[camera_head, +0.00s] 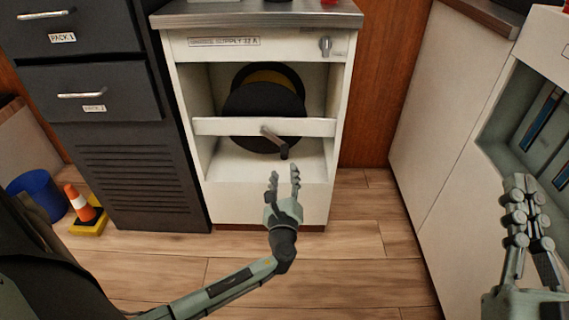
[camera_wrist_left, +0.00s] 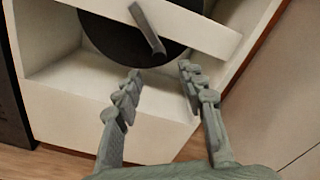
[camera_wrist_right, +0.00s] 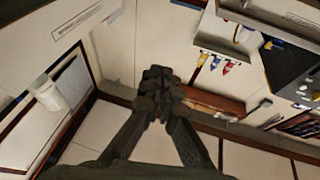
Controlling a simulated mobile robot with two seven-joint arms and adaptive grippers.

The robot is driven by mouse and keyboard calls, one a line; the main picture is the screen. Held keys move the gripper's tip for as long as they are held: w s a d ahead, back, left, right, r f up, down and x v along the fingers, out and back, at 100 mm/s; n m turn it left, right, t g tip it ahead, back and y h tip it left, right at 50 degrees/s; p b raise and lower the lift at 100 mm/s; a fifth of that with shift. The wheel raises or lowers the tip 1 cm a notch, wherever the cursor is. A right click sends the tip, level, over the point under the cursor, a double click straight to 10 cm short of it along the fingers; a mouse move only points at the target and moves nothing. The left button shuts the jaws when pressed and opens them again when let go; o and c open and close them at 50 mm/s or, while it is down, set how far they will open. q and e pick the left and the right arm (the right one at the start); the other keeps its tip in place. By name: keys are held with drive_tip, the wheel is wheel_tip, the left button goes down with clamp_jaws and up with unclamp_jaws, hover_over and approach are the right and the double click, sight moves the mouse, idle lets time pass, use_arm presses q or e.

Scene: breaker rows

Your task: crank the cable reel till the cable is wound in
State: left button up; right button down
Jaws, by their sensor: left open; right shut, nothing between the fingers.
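The cable reel (camera_head: 262,108) is a black disc with a yellow band of cable showing at its top, inside a white open-fronted cabinet. A white crossbar (camera_head: 222,126) runs in front of it. The grey crank (camera_head: 272,138) is mounted on the bar and slants down to the right, with a dark handle at its lower end. The crank also shows in the left wrist view (camera_wrist_left: 147,27). My left gripper (camera_head: 284,178) is open and empty, just below the crank handle and apart from it. My right gripper (camera_head: 519,184) is shut and empty, at the far right.
A dark drawer cabinet (camera_head: 140,165) stands left of the reel cabinet. A blue bin (camera_head: 37,188) and an orange cone (camera_head: 80,203) stand on the floor at left. A white cabinet (camera_head: 425,110) is at right. The wooden floor (camera_head: 350,250) between is clear.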

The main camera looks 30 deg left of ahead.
use_arm(q)
drive_tip(key=shift+v, duration=1)
